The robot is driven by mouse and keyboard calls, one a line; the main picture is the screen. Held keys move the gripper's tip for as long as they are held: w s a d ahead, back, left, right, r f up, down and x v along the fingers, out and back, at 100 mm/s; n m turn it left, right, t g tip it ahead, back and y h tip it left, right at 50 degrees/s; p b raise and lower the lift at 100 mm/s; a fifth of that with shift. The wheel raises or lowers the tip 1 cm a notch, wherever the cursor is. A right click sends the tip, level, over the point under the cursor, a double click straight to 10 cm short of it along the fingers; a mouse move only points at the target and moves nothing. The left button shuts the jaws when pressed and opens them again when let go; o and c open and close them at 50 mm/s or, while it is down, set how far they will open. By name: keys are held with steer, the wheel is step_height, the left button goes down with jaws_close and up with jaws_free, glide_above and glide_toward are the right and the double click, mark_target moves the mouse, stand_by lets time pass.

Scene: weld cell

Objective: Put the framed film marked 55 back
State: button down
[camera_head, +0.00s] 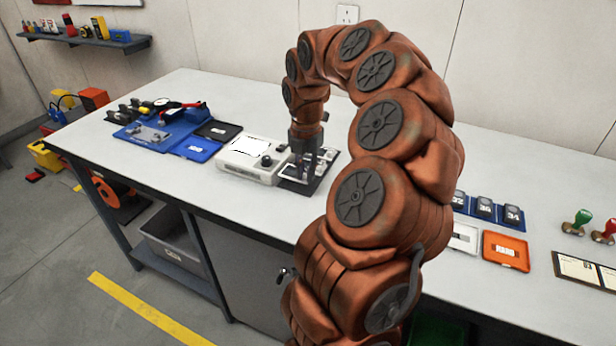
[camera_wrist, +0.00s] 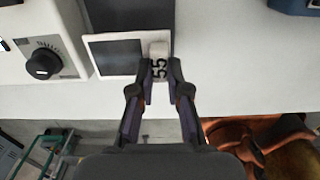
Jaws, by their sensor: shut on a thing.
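The framed film marked 55 has a white frame around a dark film (camera_wrist: 118,56), with a pale tab (camera_wrist: 158,50) at its right end reading 55. My gripper (camera_wrist: 160,72) is shut on this tab in the wrist view. In the head view my gripper (camera_head: 301,168) points down at the worktable, just right of a white boxy device (camera_head: 250,160) with a bright top panel and a dark knob. The film's light frame (camera_head: 291,172) shows there, partly hidden by my gripper, over a dark mat or tray. I cannot tell whether the film touches what lies below.
The device's knob (camera_wrist: 43,64) is close left of the film. Black (camera_head: 218,130) and blue (camera_head: 196,148) trays lie further left. Numbered dark items (camera_head: 484,208) on blue bases, an orange tray (camera_head: 505,251) and stamps (camera_head: 576,222) stand right. My arm hides the middle.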

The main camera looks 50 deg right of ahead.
steer(key=shift+w+d, duration=0.2)
steer(key=shift+d, duration=0.35)
steer(key=shift+f, duration=0.2)
steer(key=shift+f+p, duration=0.35)
steer(key=shift+f, duration=1.3)
steer(key=shift+f, duration=0.1)
steer(key=c, duration=1.1)
jaws_free()
steer(key=shift+c, duration=0.2)
step_height(320, 180, up, 12)
steer(key=shift+d+f+b, duration=0.1)
steer(key=shift+f+b, duration=0.1)
steer(key=shift+b, duration=0.25)
steer(key=shift+r, duration=0.35)
